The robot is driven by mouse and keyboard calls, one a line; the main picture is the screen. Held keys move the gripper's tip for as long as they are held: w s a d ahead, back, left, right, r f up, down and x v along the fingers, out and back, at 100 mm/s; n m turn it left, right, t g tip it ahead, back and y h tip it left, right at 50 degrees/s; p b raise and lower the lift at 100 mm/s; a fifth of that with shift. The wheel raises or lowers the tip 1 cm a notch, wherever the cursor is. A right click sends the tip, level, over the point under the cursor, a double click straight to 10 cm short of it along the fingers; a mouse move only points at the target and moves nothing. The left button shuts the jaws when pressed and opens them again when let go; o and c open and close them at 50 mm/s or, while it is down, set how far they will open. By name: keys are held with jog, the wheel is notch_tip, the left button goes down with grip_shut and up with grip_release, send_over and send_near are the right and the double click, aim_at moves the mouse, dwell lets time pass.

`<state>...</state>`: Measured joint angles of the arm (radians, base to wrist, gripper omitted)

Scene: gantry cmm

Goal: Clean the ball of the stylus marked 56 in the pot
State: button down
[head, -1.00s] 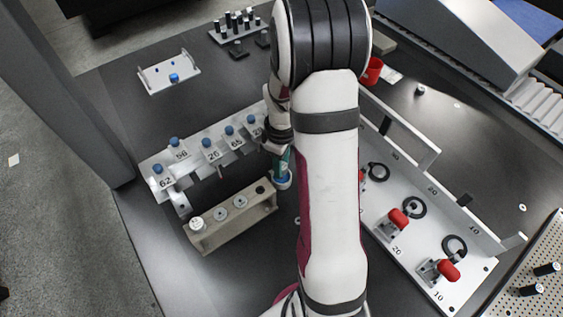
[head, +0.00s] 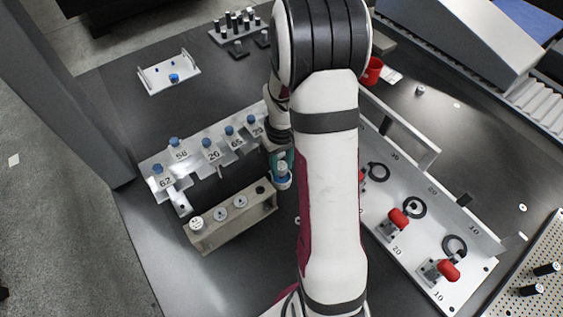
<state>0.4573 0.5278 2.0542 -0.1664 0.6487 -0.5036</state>
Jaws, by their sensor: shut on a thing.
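My gripper (head: 282,171) is shut on a small blue-and-white piece (head: 282,169), just off the right end of the beige block. My arm and fingers hide much of this piece, and no number is readable on it. A white rack (head: 193,163) holds several blue-topped styli over number labels, which look like 62, 58 or 56, 26, 65 and one partly hidden. The stylus over the 58-or-56 label (head: 174,142) stands in the rack. The beige block (head: 225,230) has several round places on top, the rightmost a dark opening (head: 260,189). I cannot tell which is the pot.
A white plate with small blue parts (head: 168,88) and a stand of dark pegs (head: 238,28) are at the back. A red cup (head: 371,71) stands behind my arm. A white fixture with red-handled clamps (head: 449,270) fills the right. Dark table lies bare front left.

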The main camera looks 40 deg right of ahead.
aim_at(281, 165)
jog(key=shift+n, duration=0.7)
jog(key=shift+r, duration=3)
